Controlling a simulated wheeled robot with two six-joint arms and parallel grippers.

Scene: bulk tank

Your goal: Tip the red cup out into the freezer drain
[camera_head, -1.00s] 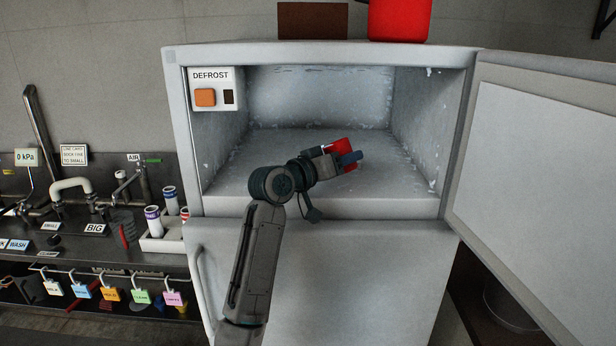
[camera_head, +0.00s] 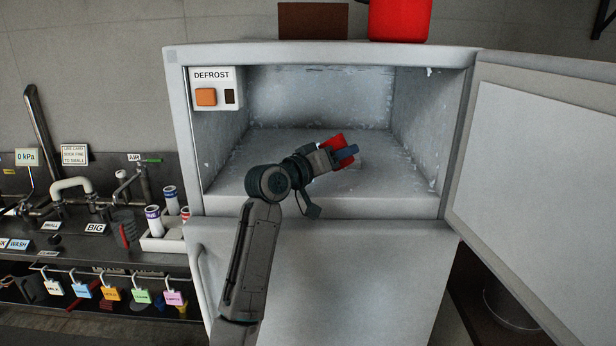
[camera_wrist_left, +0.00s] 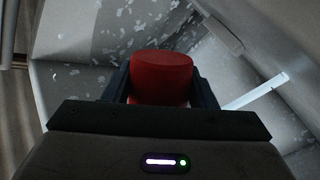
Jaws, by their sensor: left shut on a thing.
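The red cup (camera_head: 333,143) is in my left gripper (camera_head: 345,154), inside the open freezer compartment (camera_head: 290,180) and above its floor. In the head view the cup is tilted, and the gripper hides part of it. In the left wrist view the cup (camera_wrist_left: 161,78) sits between the two dark fingers of my left gripper (camera_wrist_left: 161,92), which are shut on it. The cup's contents cannot be seen. I cannot make out the drain clearly in either view. My right gripper is not in view.
The freezer door (camera_head: 550,170) stands open at the right. Frost lines the compartment walls. A DEFROST panel (camera_head: 212,88) is at the upper left of the compartment. A red container (camera_head: 400,18) and a brown box (camera_head: 313,20) stand on top. A sink counter (camera_head: 100,258) lies left.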

